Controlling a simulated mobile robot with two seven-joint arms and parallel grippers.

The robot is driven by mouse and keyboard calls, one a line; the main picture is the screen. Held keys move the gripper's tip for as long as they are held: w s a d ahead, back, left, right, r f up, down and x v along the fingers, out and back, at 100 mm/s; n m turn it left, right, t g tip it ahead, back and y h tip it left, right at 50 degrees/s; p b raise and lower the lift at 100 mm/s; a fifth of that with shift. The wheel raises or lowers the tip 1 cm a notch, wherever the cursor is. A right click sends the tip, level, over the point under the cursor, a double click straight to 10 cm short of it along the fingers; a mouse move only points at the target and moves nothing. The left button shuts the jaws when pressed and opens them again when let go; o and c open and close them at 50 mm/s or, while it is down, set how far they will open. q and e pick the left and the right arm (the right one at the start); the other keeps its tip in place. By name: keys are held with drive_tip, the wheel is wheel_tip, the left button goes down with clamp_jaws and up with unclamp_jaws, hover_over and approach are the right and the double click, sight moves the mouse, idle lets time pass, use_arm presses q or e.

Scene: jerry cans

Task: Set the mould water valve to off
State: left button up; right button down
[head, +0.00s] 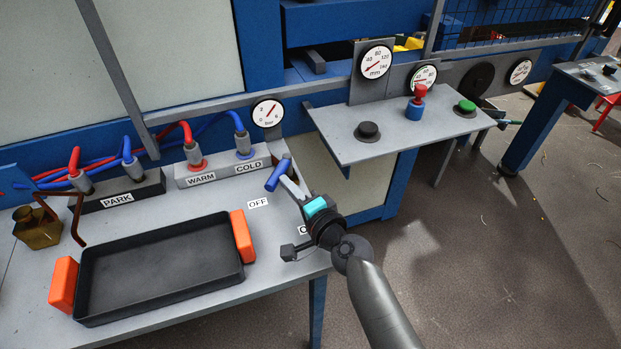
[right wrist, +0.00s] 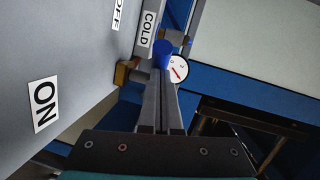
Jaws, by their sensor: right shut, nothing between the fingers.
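The mould water valve's blue lever handle (head: 278,175) shows at the right end of the table, pointing toward the lower left in the head view. It also shows in the right wrist view (right wrist: 163,52), just past the fingertips. The OFF label (head: 257,203) lies in front of the handle. The ON label (right wrist: 43,104) is clear in the right wrist view but mostly hidden by my gripper in the head view. My right gripper (head: 287,184) is shut and empty, its fingertips close beside the handle; contact cannot be told. My left gripper is out of view.
A black tray (head: 160,268) with orange handles fills the table's front. WARM and COLD hose sockets (head: 222,168) and a bar gauge (head: 267,112) stand behind. A grey shelf (head: 400,137) with buttons is at the right.

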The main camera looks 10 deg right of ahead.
sight(272, 187)
drive_tip(key=shift+w+a, duration=0.15)
drive_tip(key=shift+a, duration=1)
drive_tip(key=shift+w+a, duration=0.35)
drive_tip(key=shift+a, duration=0.55)
